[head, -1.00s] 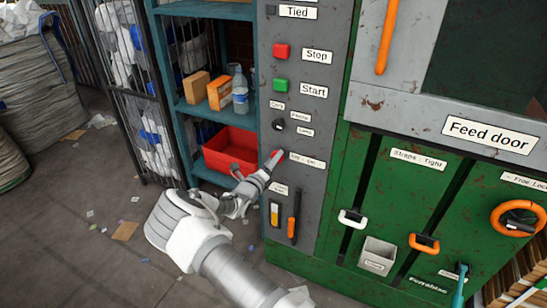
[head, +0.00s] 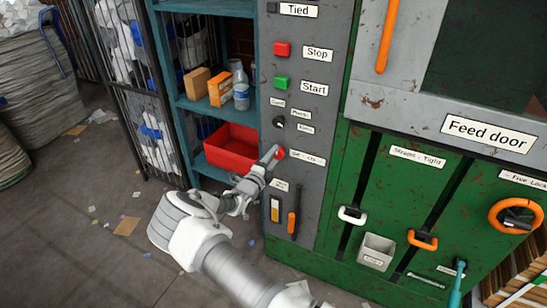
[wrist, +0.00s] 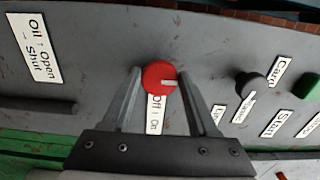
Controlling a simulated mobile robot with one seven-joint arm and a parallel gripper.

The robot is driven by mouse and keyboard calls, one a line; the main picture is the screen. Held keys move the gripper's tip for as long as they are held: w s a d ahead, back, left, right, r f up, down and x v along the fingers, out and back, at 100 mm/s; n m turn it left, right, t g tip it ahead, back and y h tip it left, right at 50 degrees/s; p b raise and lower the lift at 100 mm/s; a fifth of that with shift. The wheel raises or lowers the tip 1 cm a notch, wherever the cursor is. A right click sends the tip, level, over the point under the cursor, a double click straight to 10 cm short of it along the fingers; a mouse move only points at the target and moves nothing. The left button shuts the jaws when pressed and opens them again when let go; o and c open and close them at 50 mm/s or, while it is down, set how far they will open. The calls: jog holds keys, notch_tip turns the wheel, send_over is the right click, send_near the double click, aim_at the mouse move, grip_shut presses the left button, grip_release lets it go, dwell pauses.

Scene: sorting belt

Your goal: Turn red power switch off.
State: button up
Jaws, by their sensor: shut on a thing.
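The red power switch (head: 279,153) is a round knob on the grey control panel, partly hidden by my gripper in the head view. In the wrist view the red knob (wrist: 157,73) sits between my two fingers, with its pale pointer mark toward the right of the picture. An "Off - On" label (wrist: 155,113) lies just below it there. My gripper (head: 273,156) is at the panel and shut on the knob, one finger on either side.
The red Stop button (head: 282,49), green Start button (head: 281,83) and a black knob (head: 279,123) are above on the panel. An orange-handled lever (head: 292,222) is below. A red bin (head: 230,150) stands on the shelf to the left.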

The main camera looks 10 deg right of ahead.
dwell(0.4)
jog(key=o, duration=1.4)
jog(key=shift+c, duration=0.2)
jog(key=p+v, duration=0.1)
jog(key=v, duration=1.6)
jog(key=shift+s+p, duration=0.15)
jog(key=shift+p, duration=0.2)
jog(key=shift+a, duration=0.1)
